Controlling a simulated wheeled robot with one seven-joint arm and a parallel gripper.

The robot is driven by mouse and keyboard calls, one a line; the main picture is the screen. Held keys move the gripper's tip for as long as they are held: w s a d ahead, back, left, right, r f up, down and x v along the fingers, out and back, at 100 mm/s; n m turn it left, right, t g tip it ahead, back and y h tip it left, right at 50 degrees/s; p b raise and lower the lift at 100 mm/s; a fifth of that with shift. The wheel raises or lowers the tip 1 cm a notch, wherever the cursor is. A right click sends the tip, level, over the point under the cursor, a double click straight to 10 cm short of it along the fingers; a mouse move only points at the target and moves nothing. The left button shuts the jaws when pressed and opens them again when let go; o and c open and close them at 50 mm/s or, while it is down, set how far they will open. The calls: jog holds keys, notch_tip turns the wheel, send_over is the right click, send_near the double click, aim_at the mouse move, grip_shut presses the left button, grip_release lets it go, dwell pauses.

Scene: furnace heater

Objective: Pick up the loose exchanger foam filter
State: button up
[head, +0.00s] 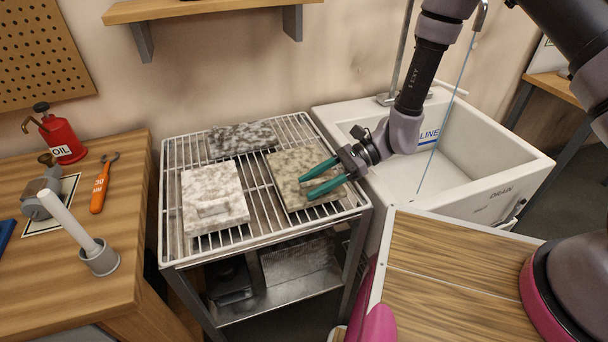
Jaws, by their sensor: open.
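Three flat mottled pads lie on a white wire rack (168,215). An olive-grey speckled pad (284,168) is at the right, a whitish pad (200,185) with a raised block on it is at the front left, and a dark grey pad (242,138) is at the back. Which one is the exchanger foam filter cannot be told from any label. My gripper (306,188) has teal fingers, open and spread over the right part of the olive-grey pad. Nothing shows between them. The fingers hide part of that pad, and whether they touch it is unclear.
A white sink (530,180) stands right of the rack. A wooden bench (130,190) at the left holds a red oil can (62,140), an orange-handled tool (99,190) and a grey cup with a white rod (100,262). A shelf (190,10) hangs above.

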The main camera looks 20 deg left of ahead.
grip_shut()
